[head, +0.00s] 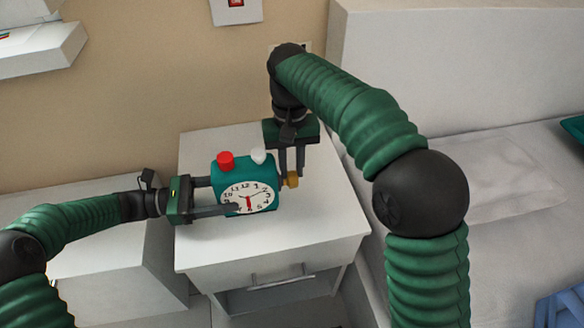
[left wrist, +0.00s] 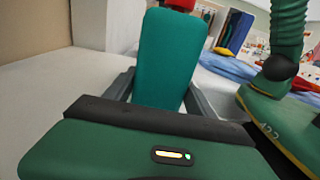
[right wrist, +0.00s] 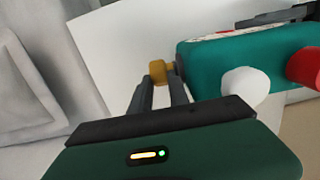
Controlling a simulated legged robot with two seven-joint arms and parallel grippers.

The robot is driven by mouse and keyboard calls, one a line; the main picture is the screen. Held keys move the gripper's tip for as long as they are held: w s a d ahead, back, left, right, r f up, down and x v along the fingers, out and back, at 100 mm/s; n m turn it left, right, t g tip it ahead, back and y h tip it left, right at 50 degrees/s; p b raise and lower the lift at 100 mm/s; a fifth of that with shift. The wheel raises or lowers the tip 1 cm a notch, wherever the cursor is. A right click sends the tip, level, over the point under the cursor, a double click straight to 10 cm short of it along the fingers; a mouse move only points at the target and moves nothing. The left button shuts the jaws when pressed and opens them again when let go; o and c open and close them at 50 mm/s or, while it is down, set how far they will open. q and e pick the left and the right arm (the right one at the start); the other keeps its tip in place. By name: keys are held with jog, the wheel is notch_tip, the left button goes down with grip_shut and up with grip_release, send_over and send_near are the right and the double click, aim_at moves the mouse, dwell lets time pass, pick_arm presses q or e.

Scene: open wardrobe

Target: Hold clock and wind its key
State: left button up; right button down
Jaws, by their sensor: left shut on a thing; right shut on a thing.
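A teal clock (head: 232,178) with a white face and red hands stands on the white nightstand in the head view. It has a red knob (head: 225,160) and a white knob (head: 258,156) on top. My left gripper (head: 222,196) is shut on the clock from the left, with fingers along its front and back; the clock's teal side also shows in the left wrist view (left wrist: 165,60). The brass key (head: 292,180) is on the clock's right side. My right gripper (head: 290,172) comes from above and is shut on the key, which shows between its fingertips in the right wrist view (right wrist: 158,71).
The nightstand (head: 200,245) has a drawer with a handle (head: 277,276). A bed (head: 510,220) lies to the right, and a low white cabinet (head: 110,255) stands at the left. A white shelf (head: 40,55) is on the wall. The nightstand top is otherwise clear.

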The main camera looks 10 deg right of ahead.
dwell(0.3)
jog(key=c, duration=1.5)
grip_release()
jog(key=shift+w+r, duration=0.1)
jog(key=shift+r, duration=0.05)
jog(key=r, duration=0.7)
jog(key=shift+w, duration=0.4)
